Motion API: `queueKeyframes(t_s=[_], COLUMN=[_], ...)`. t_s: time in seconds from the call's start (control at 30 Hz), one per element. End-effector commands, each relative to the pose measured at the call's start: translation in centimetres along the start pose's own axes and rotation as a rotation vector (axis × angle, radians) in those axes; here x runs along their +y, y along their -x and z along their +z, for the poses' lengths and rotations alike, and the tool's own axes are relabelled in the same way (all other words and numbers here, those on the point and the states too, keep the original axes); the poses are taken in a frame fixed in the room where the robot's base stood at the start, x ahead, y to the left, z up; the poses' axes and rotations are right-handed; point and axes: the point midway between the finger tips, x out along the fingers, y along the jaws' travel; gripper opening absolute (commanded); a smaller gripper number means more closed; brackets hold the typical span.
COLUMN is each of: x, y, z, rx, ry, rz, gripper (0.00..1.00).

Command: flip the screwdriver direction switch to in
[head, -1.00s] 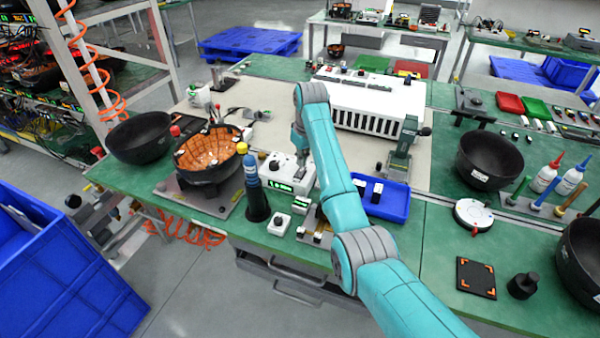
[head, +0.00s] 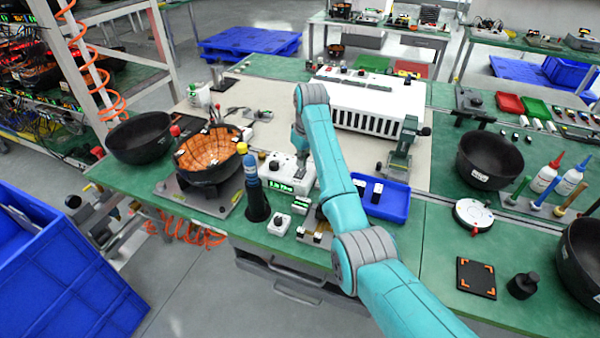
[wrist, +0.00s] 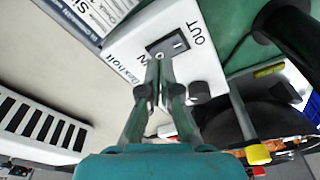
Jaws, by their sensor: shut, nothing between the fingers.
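The screwdriver controller is a white box (head: 298,178) with a lit green display, on the bench in the head view. In the wrist view, the box (wrist: 125,45) carries a dark rocker switch (wrist: 170,44) with OUT printed at its right end and a partly covered IN at its left. My gripper (wrist: 158,64) is shut and empty, its fingertips at or just over the IN end. I cannot tell whether they touch, or which way the rocker is pressed. A blue screwdriver (head: 252,178) stands in a black holder.
A black bowl with an orange inside (head: 208,160) is left of the screwdriver. A blue tray (head: 392,208) is right of my arm, and a white slotted unit (head: 372,104) stands behind.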

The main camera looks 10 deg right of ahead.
Motion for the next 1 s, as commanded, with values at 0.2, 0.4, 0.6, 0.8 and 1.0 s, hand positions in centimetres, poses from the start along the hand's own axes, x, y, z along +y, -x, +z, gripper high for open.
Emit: queueKeyframes(t_s=[0.2,0.4,0.6,0.8,1.0], x=[0.0,0.0,0.0,0.0,0.0], y=[-0.3,-0.6,-0.8,-1.1,-1.3], z=[0.1,0.1,0.1,0.1,0.2], rx=[-0.001,0.0,0.0,0.0,0.0], ry=[0.0,0.0,0.0,0.0,0.0], rz=[0.0,0.0,0.0,0.0,0.0], gripper=[0.0,0.0,0.0,0.0,0.0])
